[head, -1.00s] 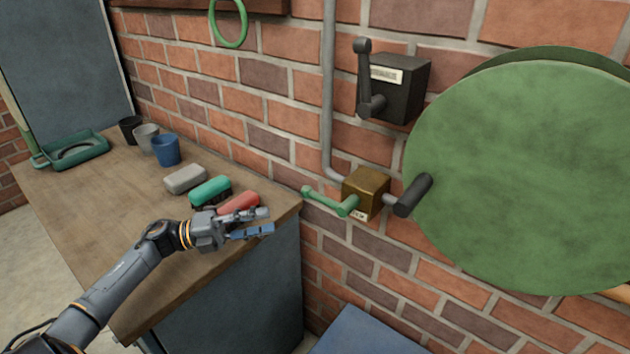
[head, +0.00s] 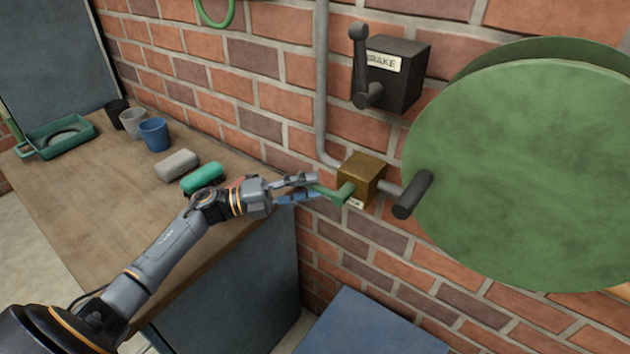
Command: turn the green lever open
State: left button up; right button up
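The green lever (head: 344,192) sits on a brass valve box (head: 362,174) on the brick wall, and its arm points left. My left gripper (head: 308,188) is at the lever's free end, with its fingers apart, one above and one below the lever's end as seen here. The fingers partly hide that end, and I cannot tell whether they touch it. My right gripper is not in view.
A black brake box with a crank (head: 392,76) is above the valve. A large green disc (head: 510,170) with a dark handle (head: 412,194) is to the right. A wooden bench (head: 95,195) at left holds cups, a teal tray (head: 60,138) and several blocks.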

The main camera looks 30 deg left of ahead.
pick_arm(q)
jog(key=shift+w+d+r, duration=0.15)
jog(key=shift+w+d, duration=0.2)
jog(key=shift+d, duration=0.1)
jog(key=shift+w+d, duration=0.3)
grip_shut()
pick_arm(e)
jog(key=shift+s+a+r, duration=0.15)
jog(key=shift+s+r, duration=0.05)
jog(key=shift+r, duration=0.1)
